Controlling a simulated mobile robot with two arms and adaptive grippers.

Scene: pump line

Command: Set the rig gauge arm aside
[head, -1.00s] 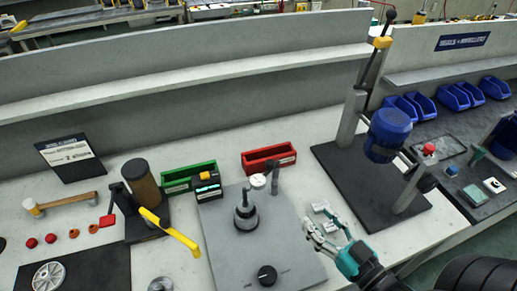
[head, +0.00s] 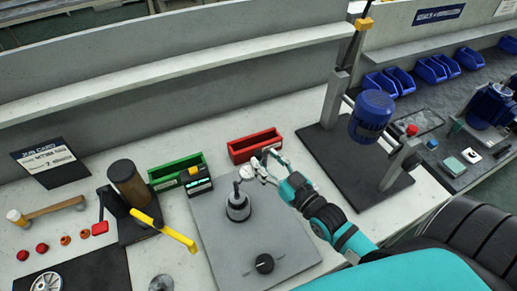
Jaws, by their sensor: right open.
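The rig is a grey plate (head: 215,242) on the bench, with a stepped metal fixture (head: 238,206) and a black knob (head: 264,264). The gauge arm's round white dial (head: 246,172) is just above and behind the fixture. Its post is mostly hidden behind my right gripper. My right gripper (head: 262,167) is open, with its fingers beside the dial and around the post area; I cannot tell whether they touch. My left gripper is not in view.
A red bin (head: 254,146) stands right behind the gripper, and a green bin (head: 175,172) and small display box (head: 196,181) stand to the left. A yellow-handled press (head: 128,185) is further left.

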